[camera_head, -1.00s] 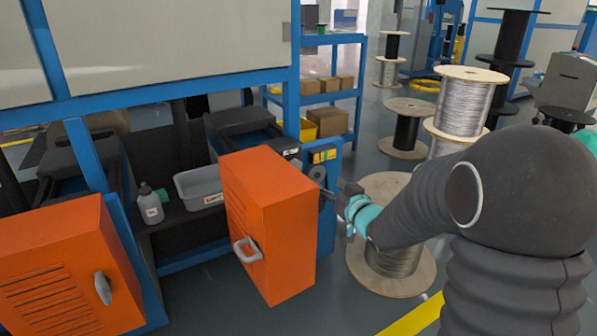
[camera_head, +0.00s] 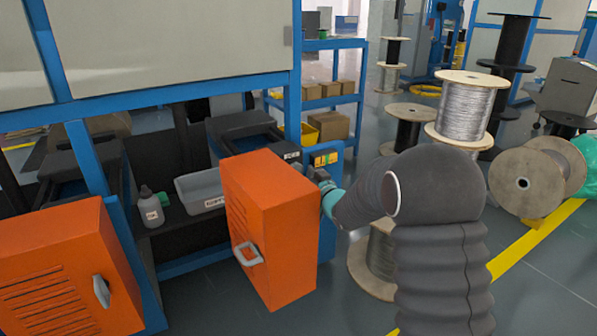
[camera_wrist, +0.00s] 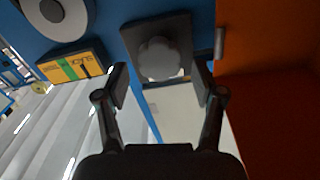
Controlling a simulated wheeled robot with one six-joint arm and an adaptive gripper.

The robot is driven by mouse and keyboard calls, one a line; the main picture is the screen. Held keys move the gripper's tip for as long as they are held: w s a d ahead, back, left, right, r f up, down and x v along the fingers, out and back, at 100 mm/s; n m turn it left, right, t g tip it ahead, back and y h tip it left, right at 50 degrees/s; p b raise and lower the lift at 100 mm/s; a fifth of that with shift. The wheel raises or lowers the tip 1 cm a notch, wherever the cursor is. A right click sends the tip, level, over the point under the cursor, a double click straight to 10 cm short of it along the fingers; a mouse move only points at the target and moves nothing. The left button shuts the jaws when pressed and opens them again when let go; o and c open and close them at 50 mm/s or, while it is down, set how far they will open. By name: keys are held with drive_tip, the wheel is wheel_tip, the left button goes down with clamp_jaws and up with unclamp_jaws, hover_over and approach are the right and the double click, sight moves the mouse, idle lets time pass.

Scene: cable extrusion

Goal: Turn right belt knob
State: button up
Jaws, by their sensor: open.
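The belt knob is a grey lobed knob (camera_wrist: 160,58) on a dark square plate (camera_wrist: 130,38), fixed to a blue panel, in the upper middle of the wrist view. My gripper (camera_wrist: 160,85) is open, with one finger on each side just below the knob in that view. The knob lies between and slightly beyond the fingertips; I cannot tell if they touch it. In the head view my gripper (camera_head: 322,177) is at the blue machine post, partly hidden by the open orange door (camera_head: 292,232), and the knob is hidden.
A yellow-green label (camera_wrist: 72,68) and a round grey disc (camera_wrist: 55,15) are left of the knob. An orange surface (camera_wrist: 270,90) stands close on the right in the wrist view. Wire spools (camera_head: 466,105) stand on the floor to the right.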

drive_tip(key=shift+x, duration=0.95)
drive_tip(key=c, duration=1.1)
drive_tip(key=shift+c, duration=0.2)
drive_tip(key=m+p, duration=0.1)
drive_tip(key=m, duration=0.2)
drive_tip(key=shift+d, duration=0.1)
drive_tip(key=shift+m+p, duration=0.6)
drive_tip(key=shift+m, duration=0.7)
